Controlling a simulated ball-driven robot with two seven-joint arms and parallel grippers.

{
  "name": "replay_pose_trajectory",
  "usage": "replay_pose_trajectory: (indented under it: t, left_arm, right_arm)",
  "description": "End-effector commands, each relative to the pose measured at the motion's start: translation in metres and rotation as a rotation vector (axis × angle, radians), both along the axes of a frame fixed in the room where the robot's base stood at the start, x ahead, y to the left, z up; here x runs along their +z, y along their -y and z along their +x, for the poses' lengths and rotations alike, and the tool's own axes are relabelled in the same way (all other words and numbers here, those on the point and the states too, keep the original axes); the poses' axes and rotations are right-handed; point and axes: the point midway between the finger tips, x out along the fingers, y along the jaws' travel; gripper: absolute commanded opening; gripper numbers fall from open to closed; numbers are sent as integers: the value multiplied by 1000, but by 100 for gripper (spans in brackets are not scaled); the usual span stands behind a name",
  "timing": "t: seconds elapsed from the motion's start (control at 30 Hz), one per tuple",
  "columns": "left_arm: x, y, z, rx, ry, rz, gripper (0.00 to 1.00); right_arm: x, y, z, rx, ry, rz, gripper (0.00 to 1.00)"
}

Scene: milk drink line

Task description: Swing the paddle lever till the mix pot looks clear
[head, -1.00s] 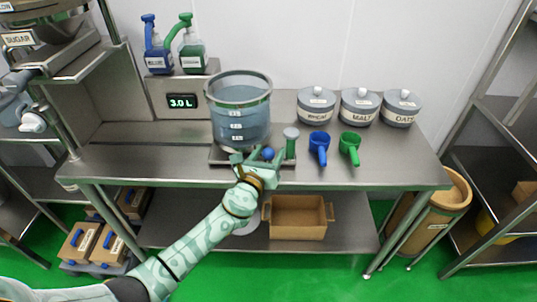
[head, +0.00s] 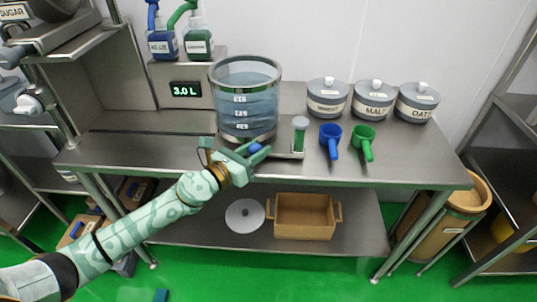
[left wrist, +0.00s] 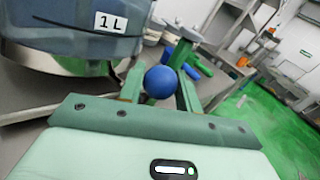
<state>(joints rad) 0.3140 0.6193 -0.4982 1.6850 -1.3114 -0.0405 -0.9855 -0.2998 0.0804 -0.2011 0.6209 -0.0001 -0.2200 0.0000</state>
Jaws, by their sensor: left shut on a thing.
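The mix pot (head: 246,100) is a clear vessel with a metal rim, holding bluish-grey liquid; it stands on the steel table. Its side also shows in the left wrist view (left wrist: 75,35), with a 1 L label. The paddle lever's blue ball knob (head: 256,147) is in front of the pot's base. My left gripper (head: 262,152) is shut on this knob, which shows between its fingers in the left wrist view (left wrist: 159,82). The lever's arm and the paddle are hidden or too small to make out. My right gripper is out of view.
A green-sided post with a grey cap (head: 299,135) stands close to the right of the gripper. Blue (head: 331,140) and green (head: 363,142) scoops lie beyond it, before several lidded jars. A display (head: 185,89) reads 3.0 L. The table's right front is clear.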

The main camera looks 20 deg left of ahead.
Motion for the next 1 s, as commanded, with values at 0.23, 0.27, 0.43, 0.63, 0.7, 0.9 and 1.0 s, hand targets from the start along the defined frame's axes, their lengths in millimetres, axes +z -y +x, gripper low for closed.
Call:
replay_pose_trajectory:
  t: [0.23,0.27,0.43,0.63,0.7,0.9,1.0]
  left_arm:
    - [-9,-21,-10,-148,-4,0,0]
    - [-8,-23,-11,-147,-4,3,0]
    - [-4,-33,-14,-142,-2,1,0]
    - [-1,-37,-15,-141,-1,-1,0]
    - [-1,-38,-15,-139,1,-1,0]
    - [0,-38,-15,-138,1,-1,0]
    - [0,-38,-15,-137,2,0,0]
  right_arm:
    - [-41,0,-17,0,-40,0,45]
    - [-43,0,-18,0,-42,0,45]
    - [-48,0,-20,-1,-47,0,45]
    - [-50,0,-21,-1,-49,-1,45]
    - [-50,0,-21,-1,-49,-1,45]
    - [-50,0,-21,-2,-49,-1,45]
    - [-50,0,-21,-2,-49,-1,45]
